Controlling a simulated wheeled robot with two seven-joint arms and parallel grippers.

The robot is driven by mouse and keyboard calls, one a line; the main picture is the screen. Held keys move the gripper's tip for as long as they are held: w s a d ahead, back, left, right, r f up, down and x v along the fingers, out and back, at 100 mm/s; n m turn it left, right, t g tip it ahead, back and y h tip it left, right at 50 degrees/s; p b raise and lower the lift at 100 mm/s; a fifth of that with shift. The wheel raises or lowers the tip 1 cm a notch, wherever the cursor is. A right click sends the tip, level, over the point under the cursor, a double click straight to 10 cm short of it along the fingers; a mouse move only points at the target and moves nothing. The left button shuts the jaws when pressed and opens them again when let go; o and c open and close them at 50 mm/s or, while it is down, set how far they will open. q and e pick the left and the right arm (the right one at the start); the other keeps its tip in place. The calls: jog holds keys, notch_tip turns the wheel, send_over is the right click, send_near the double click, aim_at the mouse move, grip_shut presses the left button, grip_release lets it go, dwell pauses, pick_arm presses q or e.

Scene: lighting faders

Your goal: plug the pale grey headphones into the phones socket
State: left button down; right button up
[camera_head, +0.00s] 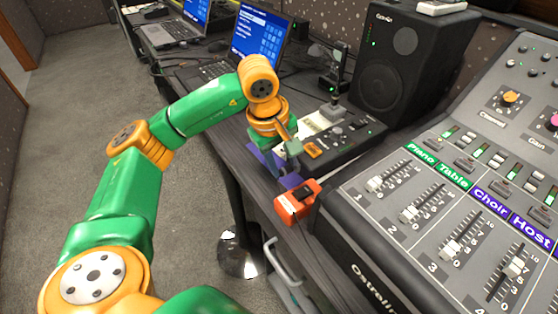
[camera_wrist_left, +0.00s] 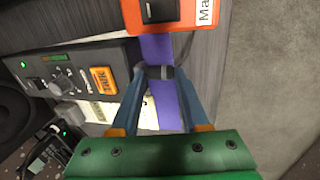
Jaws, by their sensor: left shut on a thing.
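My left gripper (camera_head: 287,172) is low at the desk's front edge, between the dark talk box (camera_head: 345,145) and an orange box. In the left wrist view its fingertips (camera_wrist_left: 161,72) are shut on a small dark, grey-banded piece, seemingly a plug (camera_wrist_left: 160,72). A thin dark cable (camera_wrist_left: 186,45) shows beside it. The talk box's near side (camera_wrist_left: 138,72) is close to the left fingertip; I cannot tell whether they touch. I cannot make out the pale grey headphones or the phones socket. My right gripper is not in view.
The orange box (camera_head: 297,201) stands at the desk edge by the large fader console (camera_head: 345,225). A purple strip (camera_wrist_left: 155,48) lies behind the fingers. A black speaker (camera_head: 400,65) and a laptop (camera_head: 262,38) stand farther back. Carpeted floor (camera_head: 85,100) is open at left.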

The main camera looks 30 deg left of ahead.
pick_arm(q)
jog(key=shift+d+f, duration=0.2)
jog(key=shift+f, duration=0.05)
dwell(0.5)
jog(key=shift+w+r, duration=0.15)
jog(key=shift+w, duration=0.05)
dwell(1.2)
